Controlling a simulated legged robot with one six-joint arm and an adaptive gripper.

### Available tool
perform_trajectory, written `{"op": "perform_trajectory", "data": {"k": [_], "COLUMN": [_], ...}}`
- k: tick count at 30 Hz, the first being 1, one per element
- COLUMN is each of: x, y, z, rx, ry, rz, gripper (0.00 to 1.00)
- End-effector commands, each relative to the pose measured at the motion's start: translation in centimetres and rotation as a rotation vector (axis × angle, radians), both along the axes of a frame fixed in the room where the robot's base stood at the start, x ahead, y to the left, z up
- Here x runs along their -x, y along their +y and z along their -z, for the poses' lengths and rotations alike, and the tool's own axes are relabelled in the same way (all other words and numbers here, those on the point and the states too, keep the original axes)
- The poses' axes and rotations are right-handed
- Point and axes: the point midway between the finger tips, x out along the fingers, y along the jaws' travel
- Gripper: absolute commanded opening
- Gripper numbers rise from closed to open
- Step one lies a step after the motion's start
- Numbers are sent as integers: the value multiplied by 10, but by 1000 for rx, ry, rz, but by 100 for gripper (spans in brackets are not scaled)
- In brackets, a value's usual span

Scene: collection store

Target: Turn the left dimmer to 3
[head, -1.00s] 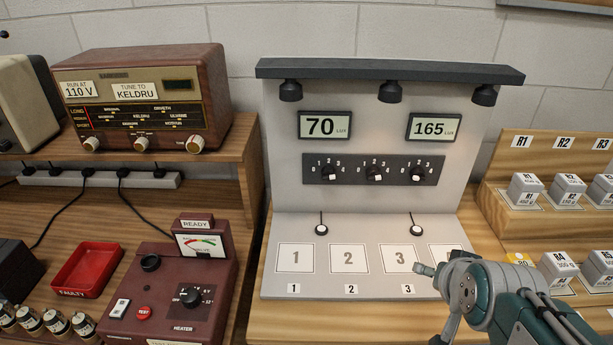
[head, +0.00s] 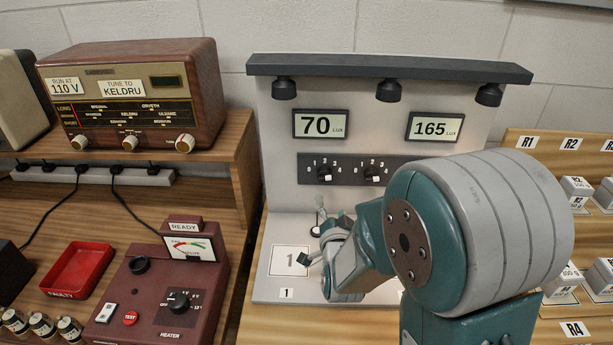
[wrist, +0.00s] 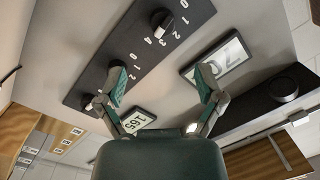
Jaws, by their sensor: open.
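The left dimmer (head: 325,174) is a black knob with a pale part, on the dark strip (head: 304,172) below the 70 lux display (head: 319,124). Its exact setting cannot be read. In the wrist view the left dimmer (wrist: 163,20) is at the top, beyond my fingertips. The middle dimmer (head: 372,173) is to its right; my arm hides the right one in the head view. My gripper (head: 318,240) is in front of the panel, below the left dimmer. Its two fingers are spread and empty in the wrist view (wrist: 160,76).
The 165 lux display (head: 435,126) is at the right of the panel. Lamps hang under the dark top ledge (head: 390,68). The heater unit (head: 165,285) and radio (head: 132,100) are at left.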

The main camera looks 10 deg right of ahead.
Motion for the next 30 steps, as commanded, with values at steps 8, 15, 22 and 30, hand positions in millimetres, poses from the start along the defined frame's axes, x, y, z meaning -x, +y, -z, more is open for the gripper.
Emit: {"op": "perform_trajectory", "data": {"k": [8, 15, 22, 30], "x": [-15, -58, -95, -108], "y": [-2, -7, -11, -12], "z": [1, 1, 1, 1], "rx": [-9, -8, -7, -7], "ry": [-22, -22, -22, -22], "rz": [7, 6, 6, 6], "gripper": [86, 86, 86, 86]}}
